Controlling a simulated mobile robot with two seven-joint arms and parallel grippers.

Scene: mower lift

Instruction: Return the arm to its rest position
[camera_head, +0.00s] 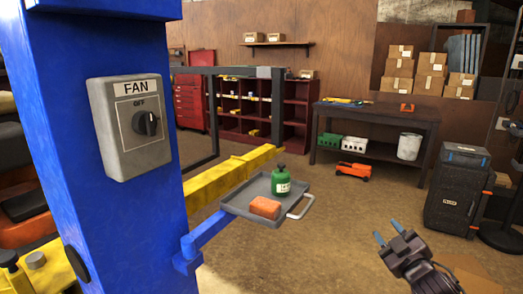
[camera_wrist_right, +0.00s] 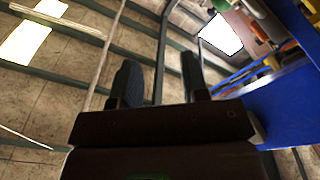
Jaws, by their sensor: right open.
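My right gripper (camera_head: 388,238) is in the lower right of the head view, over the open floor. Its two fingers are apart and nothing is between them. In the right wrist view the gripper (camera_wrist_right: 160,85) points up toward the ceiling beams, again with its fingers apart and empty. It is clear of the blue post and the tray. My left gripper is not in view.
A blue post (camera_head: 90,220) with a grey FAN switch box (camera_head: 130,125) stands close on the left. A grey tray (camera_head: 240,205) beside it holds a green bottle (camera_head: 281,184) and an orange block (camera_head: 265,207). A workbench (camera_head: 375,112) and black speaker-like case (camera_head: 458,190) stand farther back.

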